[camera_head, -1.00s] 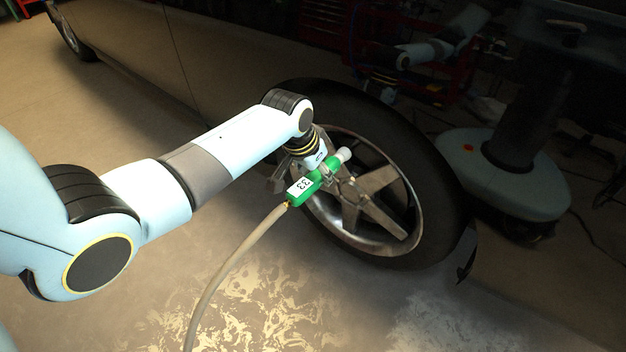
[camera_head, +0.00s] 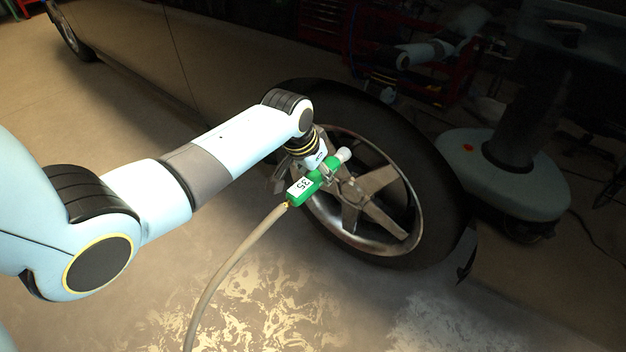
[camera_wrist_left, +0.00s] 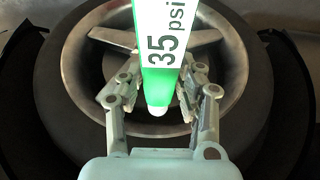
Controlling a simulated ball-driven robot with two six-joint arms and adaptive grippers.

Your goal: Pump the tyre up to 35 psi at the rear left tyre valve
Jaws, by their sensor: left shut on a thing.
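The rear tyre (camera_head: 437,195) with its spoked wheel (camera_head: 378,182) stands on the car in front of me. My left gripper (camera_head: 318,178) is shut on the green inflator (camera_head: 297,197), which has a hose (camera_head: 232,262) running down from its lower end. The inflator's white tip (camera_head: 344,154) is at the wheel; the valve is hidden, so I cannot tell how it sits on it. The inflator's label reads 35, and in the left wrist view the inflator (camera_wrist_left: 187,85) reads "35 psi". My right gripper is not in view.
The dark car body (camera_head: 140,50) runs along the back and mirrors parts of my own body. The floor (camera_head: 120,290) in front of the wheel is open, with pale wet-looking patches; the hose crosses it.

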